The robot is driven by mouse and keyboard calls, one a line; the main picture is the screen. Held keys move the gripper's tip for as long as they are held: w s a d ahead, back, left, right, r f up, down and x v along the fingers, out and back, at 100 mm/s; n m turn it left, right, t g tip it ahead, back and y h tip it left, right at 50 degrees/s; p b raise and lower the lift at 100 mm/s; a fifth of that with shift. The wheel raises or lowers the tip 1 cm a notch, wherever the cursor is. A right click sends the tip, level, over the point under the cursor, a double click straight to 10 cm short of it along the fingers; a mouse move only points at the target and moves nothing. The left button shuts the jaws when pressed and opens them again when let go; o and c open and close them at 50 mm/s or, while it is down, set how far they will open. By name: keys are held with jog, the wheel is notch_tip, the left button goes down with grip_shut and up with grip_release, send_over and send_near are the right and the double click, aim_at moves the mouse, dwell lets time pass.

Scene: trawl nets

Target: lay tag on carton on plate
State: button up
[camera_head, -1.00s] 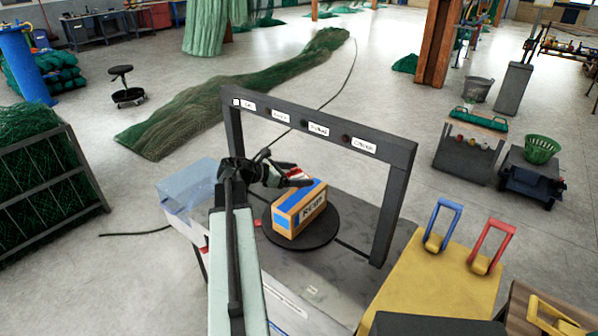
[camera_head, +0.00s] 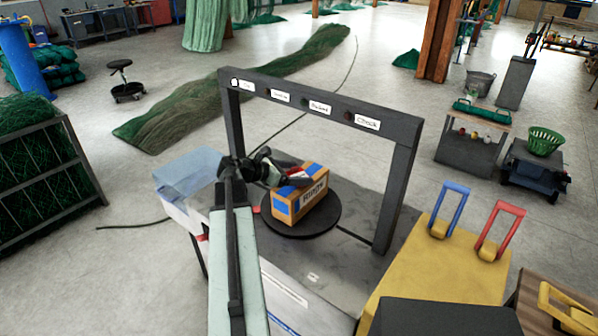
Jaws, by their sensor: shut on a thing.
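The carton (camera_head: 304,203), tan with blue patches and dark print, stands on the round dark plate (camera_head: 323,225) on the grey table. My gripper (camera_head: 286,178) is at the carton's upper left, over its top. It is shut on a small red and white tag (camera_head: 297,177). The tag is at or just above the carton's top face; I cannot tell whether it touches. The gripper hides part of the carton's top and back.
A dark frame (camera_head: 396,190) with several labels spans the table behind the plate. A clear blue bin (camera_head: 187,176) is at the table's left. A yellow case (camera_head: 420,270) with blue and red handles stands at right. The table front is mostly clear.

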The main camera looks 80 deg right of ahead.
jog(key=shift+f+b, duration=0.5)
jog(key=shift+f, duration=0.05)
jog(key=o, duration=1.2)
jog(key=shift+c, duration=0.2)
